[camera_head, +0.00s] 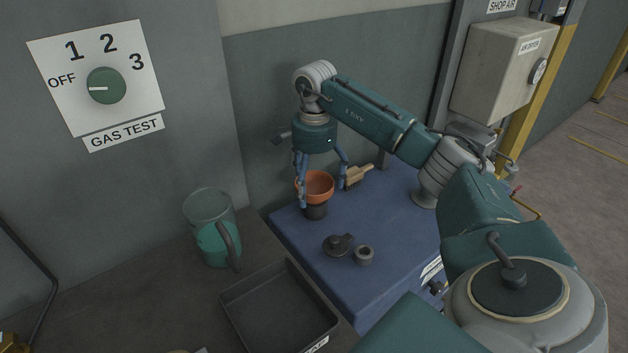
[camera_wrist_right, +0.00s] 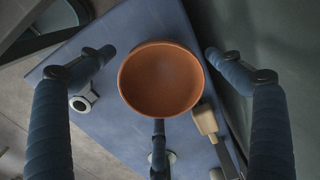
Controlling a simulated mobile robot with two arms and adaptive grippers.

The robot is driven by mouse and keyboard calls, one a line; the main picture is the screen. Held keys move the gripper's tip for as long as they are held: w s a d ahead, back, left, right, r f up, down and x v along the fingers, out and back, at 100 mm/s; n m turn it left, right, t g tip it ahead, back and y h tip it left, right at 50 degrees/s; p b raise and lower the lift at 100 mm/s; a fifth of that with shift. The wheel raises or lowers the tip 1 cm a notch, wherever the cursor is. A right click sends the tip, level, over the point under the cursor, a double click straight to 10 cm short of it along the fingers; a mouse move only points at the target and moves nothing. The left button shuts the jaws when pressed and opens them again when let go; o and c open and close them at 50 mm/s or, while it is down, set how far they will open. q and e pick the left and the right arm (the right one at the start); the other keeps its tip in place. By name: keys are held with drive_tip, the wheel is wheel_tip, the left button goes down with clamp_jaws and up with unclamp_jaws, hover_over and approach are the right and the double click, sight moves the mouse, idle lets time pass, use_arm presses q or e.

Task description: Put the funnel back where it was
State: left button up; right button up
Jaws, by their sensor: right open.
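The orange funnel (camera_head: 317,186) sits upright, wide mouth up, on or in a dark cylindrical piece (camera_head: 316,212) near the back left of the blue-topped bench. My right gripper (camera_head: 322,178) is above it, pointing down, with its blue fingers spread around the funnel's rim. In the right wrist view the funnel (camera_wrist_right: 160,80) lies between the fingers, with gaps at its left and right sides. The gripper is open and holds nothing. The funnel's lower end is hidden. My left gripper is not in view.
On the blue bench (camera_head: 365,290) are a brush (camera_head: 357,176), a dark cap (camera_head: 338,244) and a small grey ring (camera_head: 364,256). A green jug (camera_head: 213,235) and an empty dark tray (camera_head: 277,308) stand to the left. The wall is close behind.

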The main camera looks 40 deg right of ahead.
drive_tip(key=shift+r, duration=0.3)
wheel_tip(320, 180, up, 12)
drive_tip(key=p, duration=0.1)
drive_tip(key=shift+r, duration=0.25)
drive_tip(key=shift+f, duration=0.1)
idle(0.3)
